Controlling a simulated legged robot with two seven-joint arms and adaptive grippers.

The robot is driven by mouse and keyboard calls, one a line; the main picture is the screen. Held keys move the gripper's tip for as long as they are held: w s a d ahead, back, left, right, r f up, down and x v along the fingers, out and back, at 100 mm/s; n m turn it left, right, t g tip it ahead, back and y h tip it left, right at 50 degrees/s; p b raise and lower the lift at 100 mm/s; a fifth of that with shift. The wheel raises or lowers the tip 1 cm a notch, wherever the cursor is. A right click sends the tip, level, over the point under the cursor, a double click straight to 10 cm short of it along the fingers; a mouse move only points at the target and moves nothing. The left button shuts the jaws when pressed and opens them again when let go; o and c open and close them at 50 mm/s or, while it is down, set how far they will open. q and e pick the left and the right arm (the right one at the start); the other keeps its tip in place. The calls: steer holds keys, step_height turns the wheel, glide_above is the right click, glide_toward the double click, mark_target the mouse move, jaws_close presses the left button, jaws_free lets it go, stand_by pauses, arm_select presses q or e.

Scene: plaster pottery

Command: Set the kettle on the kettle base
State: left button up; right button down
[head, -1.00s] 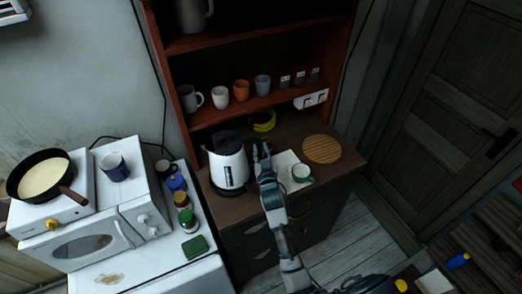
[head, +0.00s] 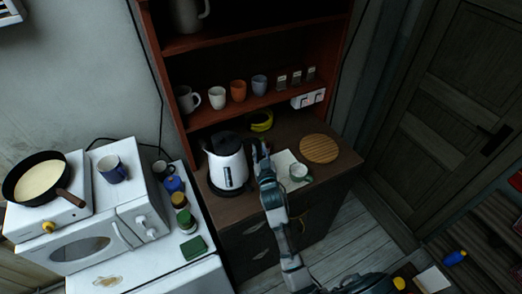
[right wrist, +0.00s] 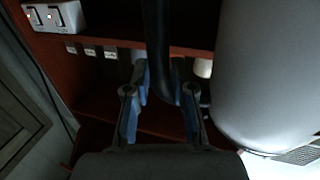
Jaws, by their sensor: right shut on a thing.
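The white kettle (head: 228,167) with a black lid stands upright on the left part of the brown cabinet top. A dark round rim, apparently the kettle base (head: 214,191), shows under its bottom. I cannot tell whether the kettle is fully seated on it. My right gripper (head: 262,152) is at the kettle's right side, at its handle. In the right wrist view the black handle (right wrist: 157,45) runs between the fingers of the right gripper (right wrist: 160,105), shut on it. The pale kettle body (right wrist: 265,75) fills the right side there. My left gripper is not in view.
Yellow bananas (head: 261,121) are behind. Mugs stand on the red shelf (head: 240,109) above.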

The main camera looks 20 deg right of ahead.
steer(key=shift+a+r, duration=0.1)
steer(key=shift+a, duration=0.1)
steer(key=c, duration=1.3)
jaws_free()
steer(key=shift+d+f, duration=0.2)
steer(key=shift+d, duration=0.05)
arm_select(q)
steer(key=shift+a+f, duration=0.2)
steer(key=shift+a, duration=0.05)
arm_select(e)
steer(key=shift+o, duration=0.2)
steer(key=shift+s+d+f, duration=0.1)
steer(key=shift+d, duration=0.05)
steer(key=shift+f, duration=0.25)
steer(key=shift+p+v, duration=0.5)
steer(key=shift+v, duration=0.95)
arm_select(q)
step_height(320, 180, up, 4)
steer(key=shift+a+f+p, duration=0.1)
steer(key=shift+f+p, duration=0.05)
steer(key=shift+p, duration=1.05)
arm_select(e)
steer(key=v, duration=0.8)
steer(key=shift+r, duration=0.2)
